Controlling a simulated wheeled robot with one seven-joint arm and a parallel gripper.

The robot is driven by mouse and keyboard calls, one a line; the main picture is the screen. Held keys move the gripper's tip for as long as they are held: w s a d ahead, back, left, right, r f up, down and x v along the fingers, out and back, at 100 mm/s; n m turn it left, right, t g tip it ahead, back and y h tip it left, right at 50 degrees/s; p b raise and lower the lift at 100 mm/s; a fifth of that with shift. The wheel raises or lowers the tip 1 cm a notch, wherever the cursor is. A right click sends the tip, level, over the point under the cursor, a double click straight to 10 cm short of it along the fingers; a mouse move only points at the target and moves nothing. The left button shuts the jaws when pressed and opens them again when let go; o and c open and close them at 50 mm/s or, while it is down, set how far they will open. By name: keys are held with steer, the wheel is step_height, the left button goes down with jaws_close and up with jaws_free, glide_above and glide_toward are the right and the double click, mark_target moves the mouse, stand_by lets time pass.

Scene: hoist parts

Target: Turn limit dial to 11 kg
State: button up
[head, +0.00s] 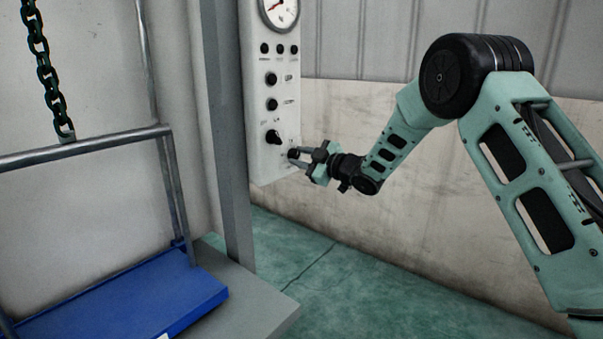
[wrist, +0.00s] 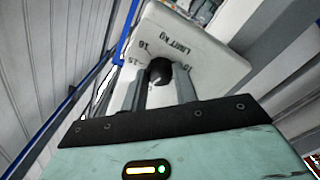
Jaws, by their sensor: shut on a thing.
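The limit dial (wrist: 160,70) is a small black round knob on the white control panel. In the wrist view the label "LIMIT KG" and a few numbers stand on the panel around it, tilted and partly hidden; the dial's pointer cannot be made out. My gripper (wrist: 163,84) has its two grey fingers on either side of the dial, shut on it. In the head view my gripper (head: 301,155) reaches the low end of the panel from the right, and the dial (head: 293,153) shows dark between the fingertips.
The control panel (head: 262,100) carries a round gauge (head: 281,12), several black knobs and a larger switch (head: 273,137) above the dial. A grey post (head: 229,130) stands left of it. A blue platform (head: 130,300) with rails and a hanging chain (head: 45,65) are at left. Green floor is clear below.

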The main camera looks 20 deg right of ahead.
steer(key=n+b, duration=0.2)
steer(key=b, duration=0.1)
steer(key=n+b, duration=0.2)
steer(key=b, duration=0.1)
steer(key=shift+f+n, duration=0.35)
steer(key=shift+n, duration=0.05)
steer(key=n+b, duration=0.5)
steer(key=b, duration=0.2)
steer(key=n+b, duration=0.5)
steer(key=b, duration=0.2)
steer(key=shift+r+n, duration=0.1)
steer(key=shift+n, duration=0.3)
steer(key=n+b, duration=0.3)
steer(key=b, duration=0.1)
steer(key=shift+r+n, duration=0.2)
steer(key=shift+n, duration=0.2)
steer(key=shift+r, duration=0.1)
steer(key=o, duration=1)
steer(key=shift+s, duration=0.1)
